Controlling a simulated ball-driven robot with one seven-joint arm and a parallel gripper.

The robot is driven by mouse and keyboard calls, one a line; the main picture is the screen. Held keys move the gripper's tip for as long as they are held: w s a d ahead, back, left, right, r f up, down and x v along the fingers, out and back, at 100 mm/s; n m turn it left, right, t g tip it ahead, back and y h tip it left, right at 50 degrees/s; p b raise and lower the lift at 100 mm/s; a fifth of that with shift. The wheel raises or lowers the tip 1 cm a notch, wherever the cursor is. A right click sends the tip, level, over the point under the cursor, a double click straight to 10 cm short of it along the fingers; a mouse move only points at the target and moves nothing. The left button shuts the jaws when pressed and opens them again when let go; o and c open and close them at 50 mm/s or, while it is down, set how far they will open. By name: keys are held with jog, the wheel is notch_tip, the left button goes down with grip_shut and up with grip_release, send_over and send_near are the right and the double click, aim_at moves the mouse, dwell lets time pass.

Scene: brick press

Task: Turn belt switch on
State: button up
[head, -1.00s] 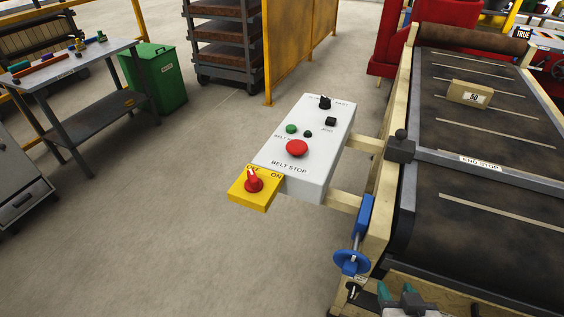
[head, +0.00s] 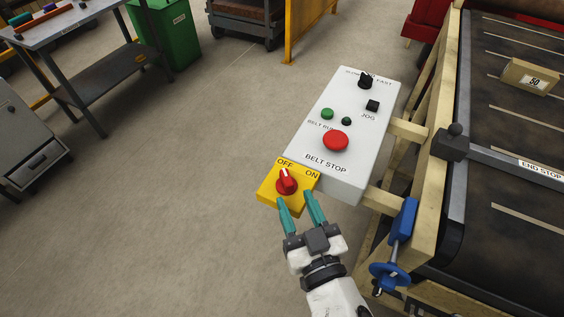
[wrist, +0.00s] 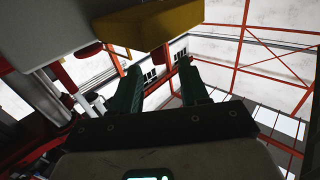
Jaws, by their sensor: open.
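The belt switch is a red rotary knob (head: 287,182) on a yellow box (head: 267,195) marked OFF and ON. Its pointer aims up toward OFF. The box is fixed to the near end of a grey control panel (head: 325,178). My gripper (head: 300,200) is open and empty, its two teal fingers just in front of the yellow box, near the knob. Whether the fingertips touch the box I cannot tell.
The panel carries a red BELT STOP button (head: 336,140), a green button (head: 327,113), a black JOG button (head: 372,105) and a speed knob (head: 366,81). A blue handwheel (head: 390,275) and the conveyor belt (head: 500,235) stand to the right.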

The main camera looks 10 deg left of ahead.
aim_at(283, 170)
jog(key=p+x, duration=0.1)
jog(key=x, duration=0.7)
jog(key=shift+w, duration=0.3)
grip_shut()
